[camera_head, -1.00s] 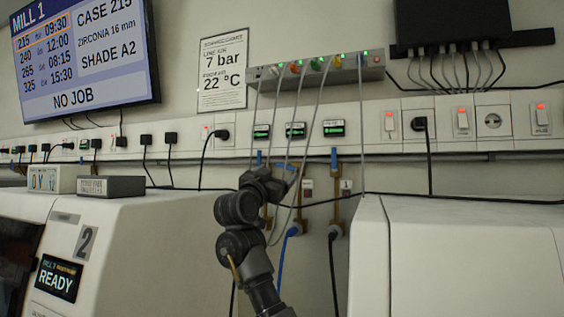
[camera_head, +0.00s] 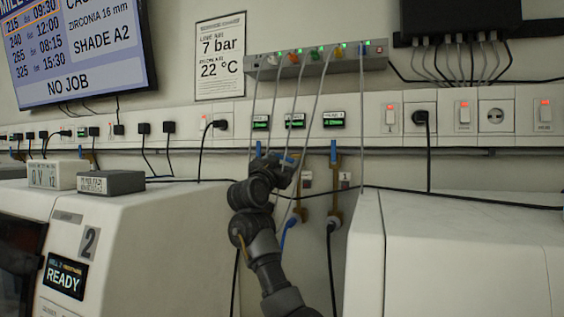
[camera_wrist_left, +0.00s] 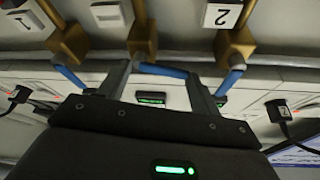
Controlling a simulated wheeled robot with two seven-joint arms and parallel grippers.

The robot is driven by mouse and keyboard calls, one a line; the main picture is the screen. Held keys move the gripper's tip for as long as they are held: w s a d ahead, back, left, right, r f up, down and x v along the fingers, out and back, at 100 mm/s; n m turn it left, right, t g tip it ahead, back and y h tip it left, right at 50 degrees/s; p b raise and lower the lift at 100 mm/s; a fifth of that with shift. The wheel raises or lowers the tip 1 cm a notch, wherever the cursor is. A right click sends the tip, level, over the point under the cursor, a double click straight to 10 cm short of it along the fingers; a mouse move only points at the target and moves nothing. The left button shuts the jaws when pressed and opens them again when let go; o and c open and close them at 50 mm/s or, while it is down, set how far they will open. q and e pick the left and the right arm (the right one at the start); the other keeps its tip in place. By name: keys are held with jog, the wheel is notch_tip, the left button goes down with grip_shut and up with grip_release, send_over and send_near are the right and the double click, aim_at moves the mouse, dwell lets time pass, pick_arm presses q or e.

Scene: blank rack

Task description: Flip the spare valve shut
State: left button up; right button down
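Three brass valves with blue handles hang under the socket rail. The middle valve's blue handle (camera_head: 288,159) lies sideways across its pipe, and it also shows between my fingertips in the left wrist view (camera_wrist_left: 163,70). The right valve's blue handle (camera_head: 333,151) points up along its pipe; the left one (camera_head: 258,148) also looks upright. Tags 1 (camera_wrist_left: 22,20) and 2 (camera_wrist_left: 222,15) are legible, and the tag between them (camera_wrist_left: 108,12) looks blank. My left gripper (camera_head: 284,170) is at the middle valve; its fingers (camera_wrist_left: 160,72) are spread, one either side of the handle. My right gripper is out of view.
Thin hoses drop from the grey manifold (camera_head: 310,63) past my left gripper. A black cable (camera_head: 450,199) crosses the wall nearby. The mill marked 2 (camera_head: 140,230) and a white cabinet (camera_head: 460,250) flank the valves below.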

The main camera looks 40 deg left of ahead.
pick_arm(q)
jog(key=shift+a+r, duration=0.1)
jog(key=shift+c, duration=0.8)
jog(key=shift+f+n+y, duration=0.25)
jog(key=shift+n+y, duration=0.15)
jog(key=shift+n, duration=0.3)
jog(key=n+y, duration=0.2)
jog(key=n, duration=0.1)
jog(key=shift+f+n+g, duration=0.2)
jog(key=shift+n+g, duration=0.1)
jog(key=o, duration=0.6)
jog(key=shift+o, duration=1.1)
jog(key=shift+s+a, duration=0.1)
jog(key=shift+a, duration=0.15)
